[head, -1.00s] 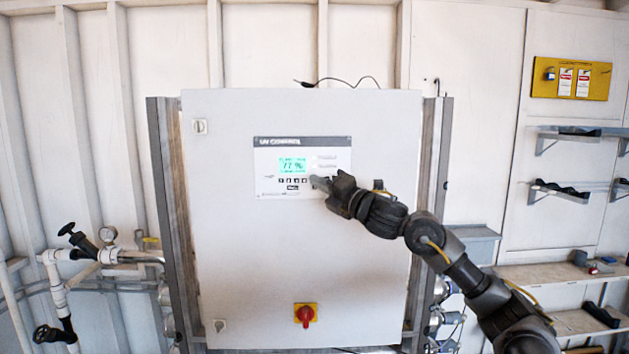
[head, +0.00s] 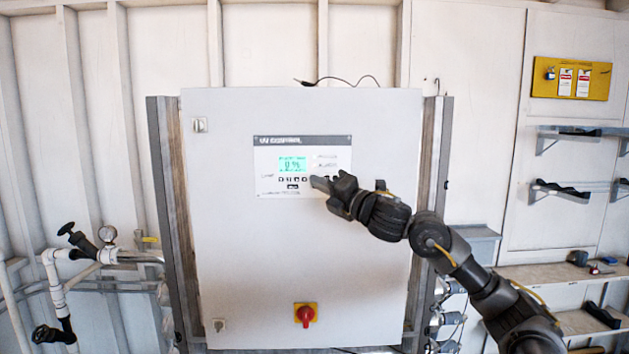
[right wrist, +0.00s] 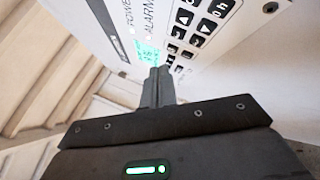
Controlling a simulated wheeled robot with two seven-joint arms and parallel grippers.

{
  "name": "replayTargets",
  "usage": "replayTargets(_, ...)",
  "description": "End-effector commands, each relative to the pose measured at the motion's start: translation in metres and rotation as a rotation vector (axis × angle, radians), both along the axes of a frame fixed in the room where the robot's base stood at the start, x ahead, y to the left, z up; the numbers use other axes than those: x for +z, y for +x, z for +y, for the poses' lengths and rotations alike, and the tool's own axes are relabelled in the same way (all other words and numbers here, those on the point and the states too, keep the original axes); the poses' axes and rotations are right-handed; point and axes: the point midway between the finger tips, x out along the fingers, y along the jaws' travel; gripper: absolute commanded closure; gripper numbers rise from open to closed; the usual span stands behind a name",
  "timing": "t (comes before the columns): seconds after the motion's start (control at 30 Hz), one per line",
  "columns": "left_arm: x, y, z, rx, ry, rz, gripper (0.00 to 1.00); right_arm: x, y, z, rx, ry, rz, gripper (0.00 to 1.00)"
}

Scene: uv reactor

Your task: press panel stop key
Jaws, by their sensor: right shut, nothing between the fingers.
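The control panel (head: 268,172) is a white label plate with a dark header on a large white cabinet door. Its green display (head: 292,165) reads what looks like 0 %. A row of small dark keys (head: 292,180) sits below the display; I cannot tell which is the stop key. My right gripper (head: 316,183) is shut and empty, its tips just right of these keys, covering part of the panel. In the right wrist view the shut fingers (right wrist: 156,78) point at the panel near the display, with black keys (right wrist: 188,28) beyond them. Contact cannot be told. My left gripper is not in view.
A red and yellow rotary switch (head: 304,315) is low on the cabinet door (head: 240,255). Pipes and a black-handled valve (head: 80,240) stand at left. Shelves (head: 555,272) and a yellow lockout board (head: 571,79) are at right. The space before the door's left half is clear.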

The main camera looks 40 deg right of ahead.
Motion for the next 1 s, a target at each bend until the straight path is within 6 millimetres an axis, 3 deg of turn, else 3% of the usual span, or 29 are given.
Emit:
replayTargets(0.43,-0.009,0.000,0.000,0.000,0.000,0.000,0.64,-0.001,-0.032,0.025,0.000,-0.002,0.000,1.00)
replayTargets(1.0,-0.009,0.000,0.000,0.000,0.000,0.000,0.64,0.000,-0.035,0.026,-0.001,0.000,0.001,1.00)
